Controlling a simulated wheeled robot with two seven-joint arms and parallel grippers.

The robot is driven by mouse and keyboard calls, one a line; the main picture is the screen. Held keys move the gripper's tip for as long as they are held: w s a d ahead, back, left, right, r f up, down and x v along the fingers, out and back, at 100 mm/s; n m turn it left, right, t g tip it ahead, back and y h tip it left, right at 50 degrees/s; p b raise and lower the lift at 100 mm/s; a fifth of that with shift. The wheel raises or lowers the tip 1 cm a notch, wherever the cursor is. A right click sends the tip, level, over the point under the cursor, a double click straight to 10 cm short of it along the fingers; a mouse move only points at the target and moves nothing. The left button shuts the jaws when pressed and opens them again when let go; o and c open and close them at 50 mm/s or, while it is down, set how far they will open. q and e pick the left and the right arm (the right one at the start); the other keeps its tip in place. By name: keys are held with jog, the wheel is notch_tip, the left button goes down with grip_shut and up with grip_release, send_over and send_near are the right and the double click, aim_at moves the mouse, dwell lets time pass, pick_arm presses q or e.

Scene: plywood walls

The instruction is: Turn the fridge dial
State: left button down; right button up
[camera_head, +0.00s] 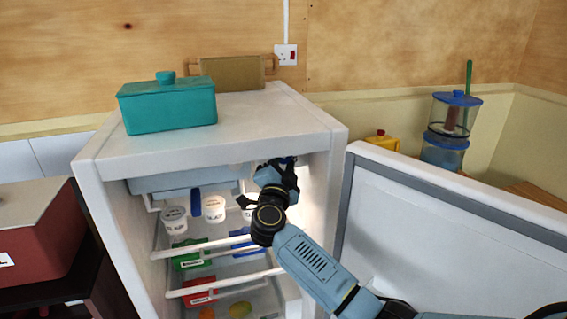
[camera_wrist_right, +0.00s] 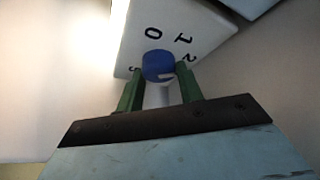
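The fridge (camera_head: 215,129) stands with its door (camera_head: 455,245) swung open to the right. The dial is a blue knob (camera_wrist_right: 158,65) with a small white mark, on a white housing (camera_wrist_right: 175,35) printed with numbers including 0, 1 and 2. My right gripper (camera_wrist_right: 161,72) has its green fingers apart, one on each side of the knob. I cannot tell whether they touch it. In the head view, my right gripper (camera_head: 280,172) is inside the fridge's upper right, its fingertips hidden; the dial is not visible there. My left gripper is not in view.
White tubs (camera_head: 174,219), a green box (camera_head: 190,255) and a red box (camera_head: 200,292) stand on the fridge shelves (camera_head: 225,281), left of my right arm. A teal lidded dish (camera_head: 168,105) and wooden board (camera_head: 232,74) are on top. A bright light shines beside the dial.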

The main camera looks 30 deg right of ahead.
jog(key=c, duration=0.3)
jog(key=n+t+p, duration=0.1)
jog(key=n+p, duration=0.2)
jog(key=shift+d+f+n+t, duration=0.1)
jog(key=shift+f+n+t, duration=0.05)
jog(key=shift+n+t, duration=0.2)
jog(key=n+t+y+p, duration=0.1)
jog(key=n, duration=0.2)
jog(key=n+t+y, duration=0.2)
jog(key=n, duration=0.1)
jog(key=n+t+y+p, duration=0.1)
jog(key=n, duration=0.2)
jog(key=shift+s+d+f+n+p, duration=0.1)
jog(key=shift+d+f+n+p, duration=0.1)
jog(key=shift+f+n+p, duration=0.1)
jog(key=n+t+y, duration=0.1)
jog(key=n+y, duration=0.1)
jog(key=n, duration=0.2)
jog(key=n+t+y+p, duration=0.1)
jog(key=n+y, duration=0.2)
jog(key=n, duration=0.1)
jog(key=shift+d, duration=0.2)
jog(key=shift+n+y, duration=0.25)
jog(key=shift+y, duration=0.15)
